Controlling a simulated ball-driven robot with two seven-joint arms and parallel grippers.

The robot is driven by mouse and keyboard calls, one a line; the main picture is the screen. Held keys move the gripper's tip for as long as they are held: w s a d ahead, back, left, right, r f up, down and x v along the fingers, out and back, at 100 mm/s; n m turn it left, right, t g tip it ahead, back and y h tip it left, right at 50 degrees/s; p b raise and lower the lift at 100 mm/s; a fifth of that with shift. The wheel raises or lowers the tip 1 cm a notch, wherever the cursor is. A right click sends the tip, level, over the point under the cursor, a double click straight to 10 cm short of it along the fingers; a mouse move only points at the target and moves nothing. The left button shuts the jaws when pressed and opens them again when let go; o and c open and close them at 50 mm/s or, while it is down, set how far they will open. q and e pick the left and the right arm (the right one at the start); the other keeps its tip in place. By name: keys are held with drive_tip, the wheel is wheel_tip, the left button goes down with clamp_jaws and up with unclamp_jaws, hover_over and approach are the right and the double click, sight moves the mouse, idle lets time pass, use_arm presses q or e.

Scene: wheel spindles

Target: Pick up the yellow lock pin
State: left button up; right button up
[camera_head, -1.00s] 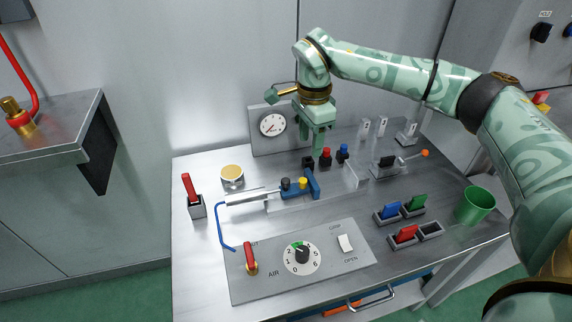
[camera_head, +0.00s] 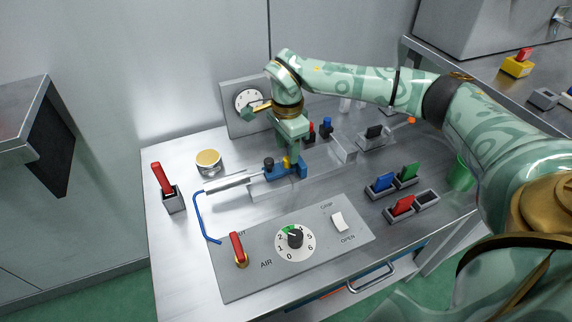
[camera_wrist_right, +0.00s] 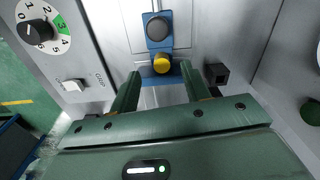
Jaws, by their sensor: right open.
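The yellow lock pin (camera_head: 286,162) stands in a blue fixture (camera_head: 284,173), beside a black knob (camera_head: 268,163). In the head view the pin is partly hidden by my right gripper (camera_head: 293,156), which points down right over it. In the right wrist view the yellow pin (camera_wrist_right: 161,63) shows as a round head on the blue fixture (camera_wrist_right: 159,36), with the black knob (camera_wrist_right: 158,28) beyond it. My right gripper (camera_wrist_right: 160,74) is open there, its two fingertips either side of the pin's line, with no visible grip on it. My left gripper is not in view.
Black, red and blue knobs (camera_head: 326,125) stand close behind the gripper. A silver cylinder (camera_head: 227,183) joins the fixture's left. A control panel (camera_head: 295,255) with a dial lies in front. Coloured blocks in grey holders (camera_head: 384,190) and a green cup (camera_head: 460,176) are to the right.

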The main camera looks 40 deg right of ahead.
sight(287, 159)
wheel_tip(287, 159, down, 4)
drive_tip(key=shift+w+d+f+b, duration=0.1)
drive_tip(key=shift+d+b, duration=0.05)
drive_tip(key=shift+b, duration=0.55)
drive_tip(key=shift+r, duration=0.25)
clamp_jaws()
